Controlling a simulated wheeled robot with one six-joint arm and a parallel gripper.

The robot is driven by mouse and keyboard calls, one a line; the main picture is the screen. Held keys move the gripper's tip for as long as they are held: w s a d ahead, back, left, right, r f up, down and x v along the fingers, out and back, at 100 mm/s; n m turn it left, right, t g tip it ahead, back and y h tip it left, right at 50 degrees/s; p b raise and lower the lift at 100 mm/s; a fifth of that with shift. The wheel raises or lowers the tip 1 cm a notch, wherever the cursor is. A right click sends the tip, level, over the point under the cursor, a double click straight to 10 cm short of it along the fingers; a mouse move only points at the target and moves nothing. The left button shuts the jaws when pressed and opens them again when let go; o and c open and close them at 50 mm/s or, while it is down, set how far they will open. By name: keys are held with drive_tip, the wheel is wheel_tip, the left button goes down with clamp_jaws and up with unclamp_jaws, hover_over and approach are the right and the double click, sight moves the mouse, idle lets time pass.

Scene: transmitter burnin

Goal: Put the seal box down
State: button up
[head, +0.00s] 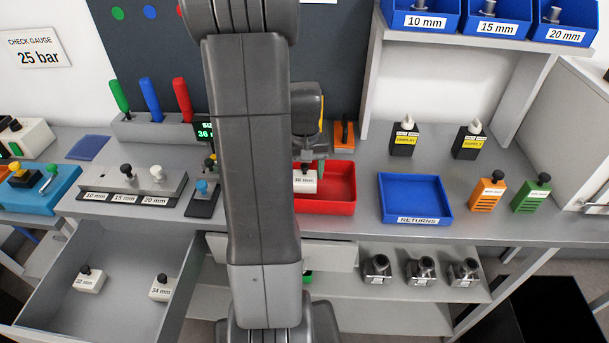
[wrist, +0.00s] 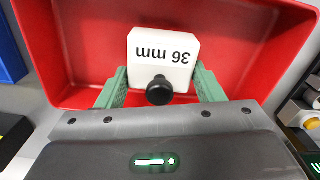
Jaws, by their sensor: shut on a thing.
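The seal box (head: 305,183) is a small white block with a black knob, marked 36 mm. It also shows in the wrist view (wrist: 162,52), where its label reads upside down. My gripper (wrist: 160,88) is shut on it, with one green finger on each side of the box. The red tray (head: 328,207) lies around and below the box; its walls also show in the wrist view (wrist: 75,50). I cannot tell whether the box touches the tray floor. My arm hides the left part of the tray in the head view.
The blue returns tray (head: 415,219) is empty, right of the red tray. Two black-and-yellow boxes (head: 404,140) stand behind it. An orange box (head: 487,192) and a green box (head: 530,194) stand at right. An open drawer (head: 115,305) at lower left holds two white seal boxes.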

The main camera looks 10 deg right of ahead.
sight(304, 164)
drive_tip(key=shift+f, duration=0.85)
drive_tip(key=shift+f, duration=0.2)
drive_tip(key=o, duration=1)
drive_tip(key=shift+r, duration=0.1)
wheel_tip(304, 164, up, 12)
drive_tip(key=shift+r, duration=0.15)
